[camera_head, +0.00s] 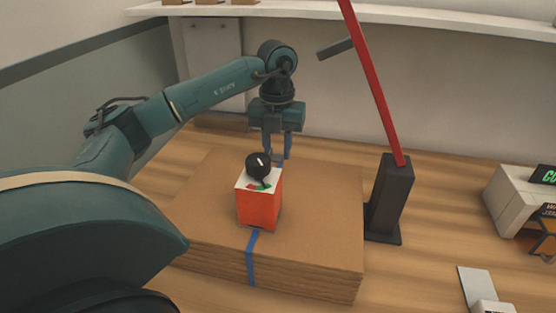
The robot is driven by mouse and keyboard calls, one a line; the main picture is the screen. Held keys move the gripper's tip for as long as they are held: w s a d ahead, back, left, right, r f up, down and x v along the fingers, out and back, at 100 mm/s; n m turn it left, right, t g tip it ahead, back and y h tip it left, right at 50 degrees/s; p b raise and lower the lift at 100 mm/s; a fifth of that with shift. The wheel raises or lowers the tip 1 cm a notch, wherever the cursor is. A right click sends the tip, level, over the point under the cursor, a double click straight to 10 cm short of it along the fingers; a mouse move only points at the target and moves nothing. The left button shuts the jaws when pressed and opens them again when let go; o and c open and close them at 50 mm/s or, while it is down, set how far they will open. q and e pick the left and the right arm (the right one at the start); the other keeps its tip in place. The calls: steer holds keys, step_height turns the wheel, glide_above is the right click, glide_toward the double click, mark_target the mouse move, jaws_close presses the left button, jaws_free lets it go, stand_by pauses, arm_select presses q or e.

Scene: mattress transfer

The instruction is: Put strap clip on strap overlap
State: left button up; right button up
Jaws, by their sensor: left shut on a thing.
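A stack of brown cardboard sheets (320,215) lies on the wooden table. A blue strap (251,262) runs over its top and down its front side. My left gripper (278,156) points down over the back part of the stack, just behind an orange box, near the line of the strap. It is shut on a small grey piece, which looks like the strap clip; the piece is too small and partly hidden to make out well. The strap overlap cannot be made out, and the box hides part of the strap. My right gripper is not in view.
The orange box (258,208) with a white top and black knob (258,166) stands on the stack. A black stand (389,198) with a tilted red bar (372,85) is to the right. White devices (515,200) stand at the far right. Bare table lies between.

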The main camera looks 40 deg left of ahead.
mark_target(277, 156)
arm_select(q)
steer(key=shift+f, duration=1.85)
steer(key=shift+f, duration=0.1)
steer(key=shift+f, duration=0.15)
steer(key=o, duration=1)
step_height(277, 156, up, 12)
steer(key=shift+r+p, duration=0.25)
steer(key=shift+p, duration=0.2)
